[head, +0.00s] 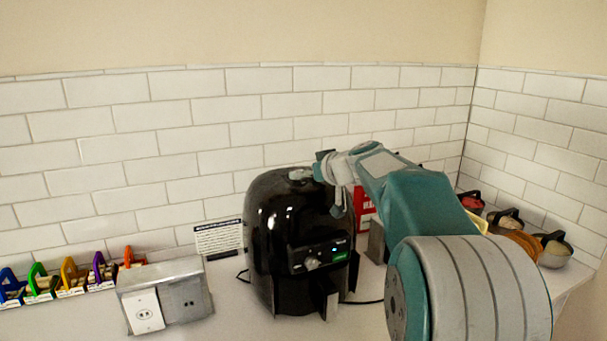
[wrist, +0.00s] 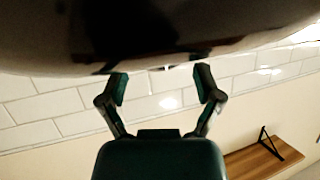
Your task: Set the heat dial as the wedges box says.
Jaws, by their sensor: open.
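A glossy black air fryer (head: 275,225) stands on the counter in the head view. Its front panel has a silver dial (head: 311,262), small lit marks and a green strip; the dial's setting is too small to read. A red box (head: 364,208) with white lettering stands behind and to the right, partly hidden by my arm; its words cannot be read. My gripper (head: 336,190) is at the fryer's upper front, above the dial. In the wrist view my gripper (wrist: 160,82) is open with nothing between its fingers, and the fryer's dark body (wrist: 150,35) fills the top.
A grey metal outlet box (head: 185,285) stands left of the fryer. A printed card (head: 218,239) leans at the wall, its text unreadable. Colourful letter-shaped holders (head: 70,275) line the left. Several bowls or baskets (head: 553,250) stand at the right. Tiled walls close the corner.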

